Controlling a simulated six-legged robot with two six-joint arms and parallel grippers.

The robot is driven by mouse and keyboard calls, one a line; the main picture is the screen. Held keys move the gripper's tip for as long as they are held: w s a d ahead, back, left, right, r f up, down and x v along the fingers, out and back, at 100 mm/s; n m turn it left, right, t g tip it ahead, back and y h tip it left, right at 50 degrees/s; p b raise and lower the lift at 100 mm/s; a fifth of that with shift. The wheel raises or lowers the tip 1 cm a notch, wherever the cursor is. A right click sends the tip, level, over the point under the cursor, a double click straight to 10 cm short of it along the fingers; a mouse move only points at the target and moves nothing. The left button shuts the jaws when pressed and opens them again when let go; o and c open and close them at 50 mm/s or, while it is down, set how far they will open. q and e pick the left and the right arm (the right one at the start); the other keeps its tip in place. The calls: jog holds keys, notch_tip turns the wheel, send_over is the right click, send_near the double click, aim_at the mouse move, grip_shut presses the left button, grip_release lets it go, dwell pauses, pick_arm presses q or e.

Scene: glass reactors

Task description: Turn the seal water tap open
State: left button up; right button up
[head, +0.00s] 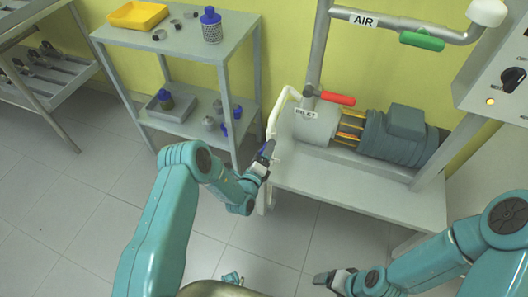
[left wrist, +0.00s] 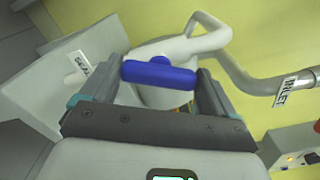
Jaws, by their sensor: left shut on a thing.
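The seal water tap has a blue bar handle (left wrist: 160,73), seen in the left wrist view in front of the pale pump body. My left gripper (left wrist: 163,80) has one finger at each end of the handle and is shut on it. In the head view my left gripper (head: 267,153) is at the left end of the pump bench, by the white bent pipe, and hides most of the tap. A white label (left wrist: 78,68) beside the handle is partly covered by a finger. My right gripper (head: 334,279) is low at the front, away from the bench; its jaw opening is unclear.
A green-handled air valve (head: 421,40) hangs above. A grey shelf (head: 180,45) with bottles stands left. A control panel (head: 500,75) is at the right.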

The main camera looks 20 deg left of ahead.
pick_arm(q)
jog(key=shift+w+a+r+n, duration=0.1)
jog(key=shift+n, duration=1)
jog(key=shift+w+r+n, duration=0.1)
jog(key=shift+n, duration=1)
jog(key=o, duration=0.8)
jog(key=s, duration=0.5)
jog(key=s+p, duration=0.1)
jog(key=s, duration=0.5)
jog(key=s+p, duration=0.1)
jog(key=s, duration=0.4)
jog(key=shift+s+a+f, duration=0.15)
jog(key=shift+a+f, duration=0.05)
jog(key=shift+a, duration=0.05)
